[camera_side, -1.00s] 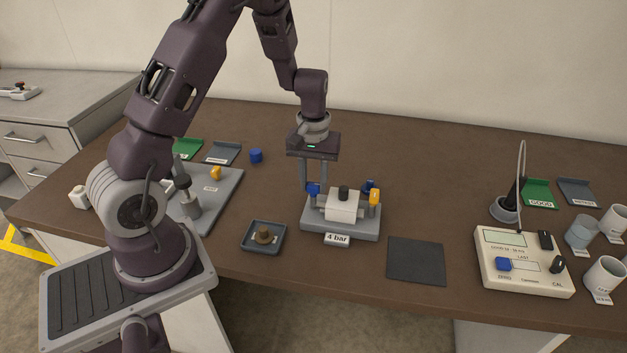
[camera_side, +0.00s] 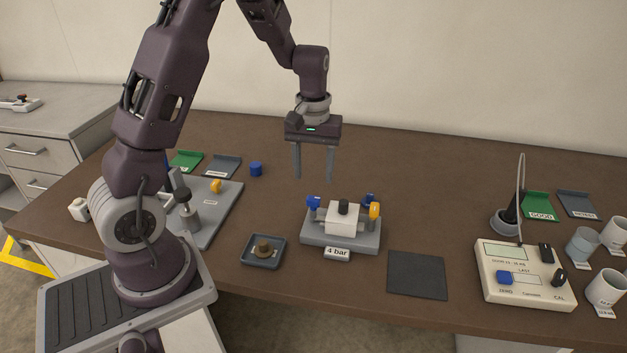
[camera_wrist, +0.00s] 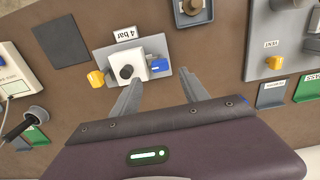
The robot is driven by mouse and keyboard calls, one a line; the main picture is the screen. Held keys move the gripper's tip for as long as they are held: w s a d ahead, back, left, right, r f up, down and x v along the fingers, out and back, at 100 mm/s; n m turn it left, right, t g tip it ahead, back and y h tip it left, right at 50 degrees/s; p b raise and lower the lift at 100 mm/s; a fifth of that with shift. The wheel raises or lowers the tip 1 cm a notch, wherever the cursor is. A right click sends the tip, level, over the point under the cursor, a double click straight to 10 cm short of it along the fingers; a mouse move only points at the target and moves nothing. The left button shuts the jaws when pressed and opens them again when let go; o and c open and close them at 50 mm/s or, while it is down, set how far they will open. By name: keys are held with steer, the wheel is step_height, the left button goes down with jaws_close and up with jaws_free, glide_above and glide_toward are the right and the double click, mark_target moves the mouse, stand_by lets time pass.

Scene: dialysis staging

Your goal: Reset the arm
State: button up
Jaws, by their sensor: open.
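My gripper (camera_side: 313,179) is open and empty, with its two grey fingers pointing down. It is raised above the table, behind and above the grey fixture (camera_side: 360,245) labelled "4 bar". The fixture holds a white block (camera_side: 341,219) with a black knob on top, a yellow part (camera_side: 374,211) at its right and blue parts (camera_side: 313,202) beside it. In the wrist view my gripper (camera_wrist: 164,86) spreads its fingers apart, with the white block (camera_wrist: 129,55) ahead of them and nothing between the tips.
A small dark tray (camera_side: 273,264) with a brass knob is left of the fixture, and a black mat (camera_side: 417,289) is to its right. A meter (camera_side: 527,291) and white cups (camera_side: 606,288) stand at the right. A grey board (camera_side: 228,207) lies at the left; a blue cap (camera_side: 256,169) sits behind.

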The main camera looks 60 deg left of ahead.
steer(key=s+d+r+m+t, duration=0.1)
steer(key=s+d+r+m, duration=0.15)
steer(key=d+r, duration=0.3)
steer(key=s+d+r+m+t, duration=0.2)
steer(key=s+d+r, duration=0.2)
steer(key=r, duration=0.3)
steer(key=s+d+r+m+t, duration=0.1)
steer(key=s+d+r+m, duration=0.1)
steer(key=s, duration=0.5)
steer(key=s+d+r+m+t, duration=0.1)
steer(key=s+d+r+m, duration=0.1)
steer(key=s, duration=0.5)
steer(key=shift+s+d+r+m+t, duration=0.15)
steer(key=shift+s+d+m+t, duration=0.15)
steer(key=shift+s+d+m, duration=0.1)
